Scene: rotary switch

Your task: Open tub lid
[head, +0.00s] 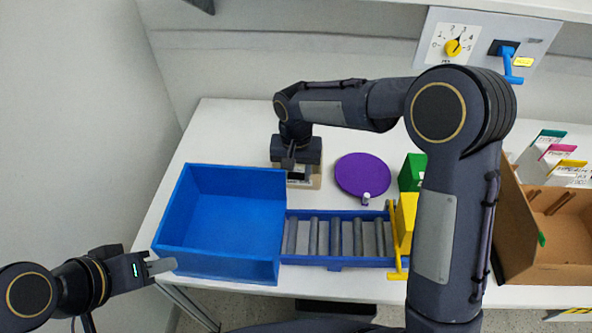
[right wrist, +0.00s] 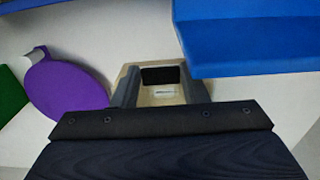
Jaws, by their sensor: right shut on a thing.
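A small beige tub (head: 311,182) stands on the white table, right of the blue bin. My right gripper (head: 297,172) is directly over it, pointing down, and covers most of its top. In the right wrist view the tub (right wrist: 125,85) shows a beige rim, a black patch and a small white mark between the two grey fingers. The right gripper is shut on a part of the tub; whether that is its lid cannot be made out. My left gripper (head: 161,266) is empty, beside the blue bin's lower left corner; its finger gap is not visible.
A blue bin (head: 222,265) and a roller conveyor (head: 335,264) line the front edge. Green and yellow blocks and a cardboard box (head: 545,240) are further right. A dial panel (head: 484,41) hangs behind.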

